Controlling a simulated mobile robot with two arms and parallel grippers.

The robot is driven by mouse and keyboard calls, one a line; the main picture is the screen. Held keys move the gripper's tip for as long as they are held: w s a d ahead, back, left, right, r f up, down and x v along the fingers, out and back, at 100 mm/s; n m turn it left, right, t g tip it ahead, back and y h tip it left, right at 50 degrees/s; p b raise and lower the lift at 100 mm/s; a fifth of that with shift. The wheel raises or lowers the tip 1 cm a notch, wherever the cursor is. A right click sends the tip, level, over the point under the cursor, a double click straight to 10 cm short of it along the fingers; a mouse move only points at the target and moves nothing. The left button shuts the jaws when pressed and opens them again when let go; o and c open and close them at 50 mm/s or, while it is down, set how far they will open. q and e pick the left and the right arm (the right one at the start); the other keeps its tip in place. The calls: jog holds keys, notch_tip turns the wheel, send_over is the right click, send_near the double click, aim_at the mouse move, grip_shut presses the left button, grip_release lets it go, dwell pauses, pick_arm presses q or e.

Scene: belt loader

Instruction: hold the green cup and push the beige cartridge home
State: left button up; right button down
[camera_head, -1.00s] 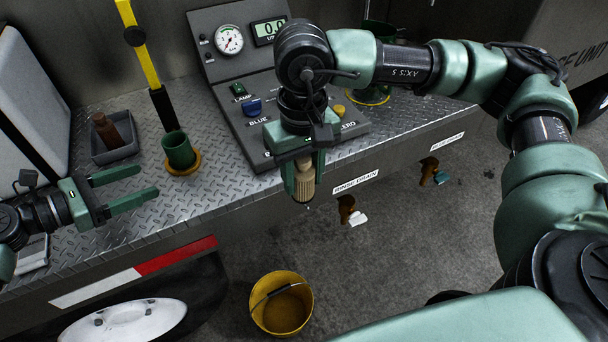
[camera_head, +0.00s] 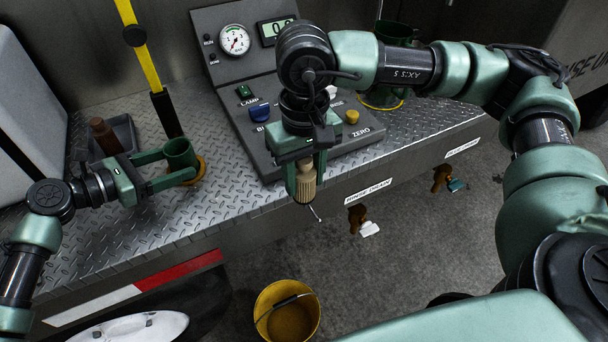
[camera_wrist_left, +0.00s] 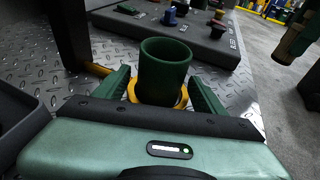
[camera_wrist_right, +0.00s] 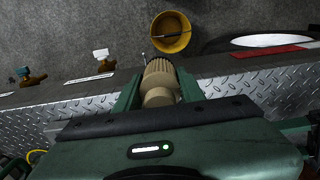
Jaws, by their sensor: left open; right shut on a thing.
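The green cup (camera_head: 180,155) stands upright in a yellow ring (camera_head: 200,168) on the metal deck. My left gripper (camera_head: 180,164) is open, with its fingers on either side of the cup. The left wrist view shows the cup (camera_wrist_left: 165,68) between the two fingers (camera_wrist_left: 160,92); whether they touch it I cannot tell. My right gripper (camera_head: 306,180) is shut on the beige cartridge (camera_head: 306,184), held in front of the control panel, with a thin tip pointing down. It also shows in the right wrist view (camera_wrist_right: 160,82). The cup's inside is dark.
The sloped control panel (camera_head: 240,80) has a gauge, a display and knobs. A grey tray (camera_head: 122,128) with a brown bottle sits left of the cup. Another green cup (camera_head: 398,35) stands behind my right arm. A yellow bucket (camera_head: 287,310) is on the ground below. The deck edge has drain taps.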

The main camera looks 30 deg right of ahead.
pick_arm(q)
jog(key=shift+d+f, duration=0.1)
jog(key=shift+d, duration=0.45)
pick_arm(e)
jog(key=shift+s+r, duration=0.15)
jog(key=shift+r, duration=0.05)
pick_arm(q)
jog(key=shift+w+d+f, duration=0.1)
jog(key=shift+w+f, duration=0.05)
jog(key=shift+w, duration=0.05)
pick_arm(e)
jog(key=shift+f, duration=0.1)
